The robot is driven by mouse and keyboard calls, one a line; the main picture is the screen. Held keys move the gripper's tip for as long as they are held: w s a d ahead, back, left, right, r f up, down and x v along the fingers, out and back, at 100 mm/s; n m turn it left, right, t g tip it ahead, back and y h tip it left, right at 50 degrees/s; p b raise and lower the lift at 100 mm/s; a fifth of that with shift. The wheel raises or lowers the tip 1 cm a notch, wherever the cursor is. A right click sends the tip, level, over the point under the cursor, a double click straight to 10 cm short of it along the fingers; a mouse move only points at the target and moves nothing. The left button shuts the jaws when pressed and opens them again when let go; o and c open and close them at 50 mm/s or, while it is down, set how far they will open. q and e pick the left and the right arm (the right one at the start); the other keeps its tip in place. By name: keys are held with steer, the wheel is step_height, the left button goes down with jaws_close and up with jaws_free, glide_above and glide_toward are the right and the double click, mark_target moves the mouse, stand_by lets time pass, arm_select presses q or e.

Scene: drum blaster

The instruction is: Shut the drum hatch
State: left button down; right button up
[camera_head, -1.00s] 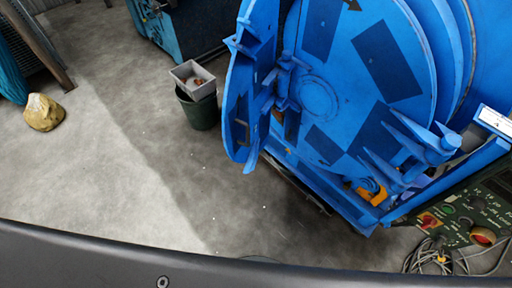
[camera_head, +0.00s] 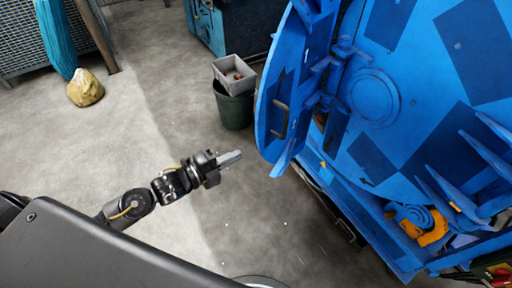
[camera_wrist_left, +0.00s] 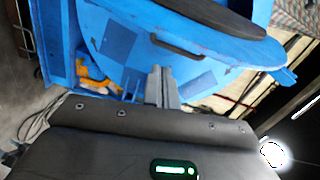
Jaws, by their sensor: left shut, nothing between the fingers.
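The blue drum hatch (camera_head: 268,100) stands open, swung out from the left side of the blue drum machine (camera_head: 400,130). A dark bar handle (camera_head: 280,118) is on the hatch's face. My left gripper (camera_head: 236,157) is shut and empty, to the left of the hatch's lower edge in the picture, apart from it. In the left wrist view, the shut fingers (camera_wrist_left: 161,85) point toward the hatch (camera_wrist_left: 215,55) and its handle (camera_wrist_left: 177,46). My right gripper is not in view.
A green bin (camera_head: 234,106) with a grey box (camera_head: 233,76) on it stands behind the hatch. A control box (camera_head: 494,268) is at the lower right.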

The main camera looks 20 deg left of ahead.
mark_target(257, 137)
arm_select(q)
steer(key=w+d+r, duration=0.1)
steer(key=w, duration=0.1)
steer(key=w+d+r+m+h+p, duration=0.1)
steer(key=w+d, duration=0.1)
steer(key=w+d+r+m, duration=0.1)
steer(key=w+d, duration=0.1)
steer(key=w, duration=0.1)
steer(key=shift+d+r+h+p, duration=0.1)
steer(key=shift+d+h+p, duration=0.05)
steer(key=shift+h+p, duration=0.15)
steer(key=shift+w+a, duration=0.25)
steer(key=shift+a, duration=0.1)
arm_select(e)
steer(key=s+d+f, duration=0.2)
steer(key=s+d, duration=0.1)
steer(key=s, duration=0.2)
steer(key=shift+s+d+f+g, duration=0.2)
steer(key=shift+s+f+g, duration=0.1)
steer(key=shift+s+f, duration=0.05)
arm_select(q)
steer(key=shift+a, duration=0.1)
